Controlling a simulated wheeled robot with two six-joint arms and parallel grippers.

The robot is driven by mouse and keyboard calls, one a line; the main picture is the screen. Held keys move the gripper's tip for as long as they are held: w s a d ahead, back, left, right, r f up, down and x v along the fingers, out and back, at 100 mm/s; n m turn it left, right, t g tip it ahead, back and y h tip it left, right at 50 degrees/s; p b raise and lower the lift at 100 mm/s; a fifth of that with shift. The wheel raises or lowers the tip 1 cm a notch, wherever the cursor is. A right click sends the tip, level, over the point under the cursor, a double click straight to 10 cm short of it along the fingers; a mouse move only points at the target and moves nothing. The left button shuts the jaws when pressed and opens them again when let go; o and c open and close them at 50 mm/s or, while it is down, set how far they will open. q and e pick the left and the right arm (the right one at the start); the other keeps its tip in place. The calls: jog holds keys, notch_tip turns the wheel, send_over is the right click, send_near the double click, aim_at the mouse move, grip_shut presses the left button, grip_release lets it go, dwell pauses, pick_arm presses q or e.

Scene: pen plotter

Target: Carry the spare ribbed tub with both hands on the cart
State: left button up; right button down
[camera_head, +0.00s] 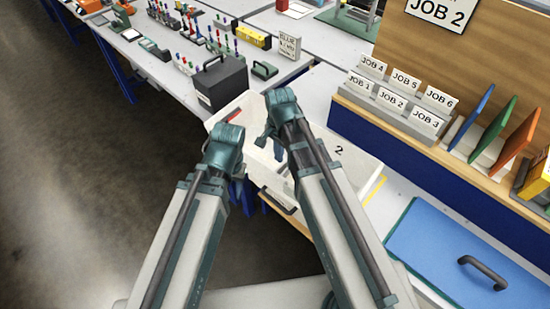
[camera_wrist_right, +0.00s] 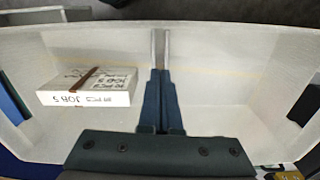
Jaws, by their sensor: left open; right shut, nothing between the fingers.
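A pale whitish tub (camera_head: 243,106) sits at the table edge in the head view, partly hidden behind my two arms. I cannot make out ribs on it. The right wrist view looks into a pale tub (camera_wrist_right: 225,75) holding a white box marked JOB 5 (camera_wrist_right: 88,88) with a brown strip on top. My right gripper (camera_head: 268,138) is over the tub; its fingers (camera_wrist_right: 161,36) are shut together with nothing between them, reaching across the tub's interior in the wrist view. My left gripper (camera_head: 240,190) is open by the tub's near left side, its fingers partly hidden.
A job card rack (camera_head: 400,98) and blue panel with a handle (camera_head: 450,250) are to the right. Open floor (camera_head: 80,190) is at left.

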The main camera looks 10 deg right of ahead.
notch_tip(320, 180, up, 9)
jog(key=p, duration=0.7)
jog(key=shift+s+a, duration=0.15)
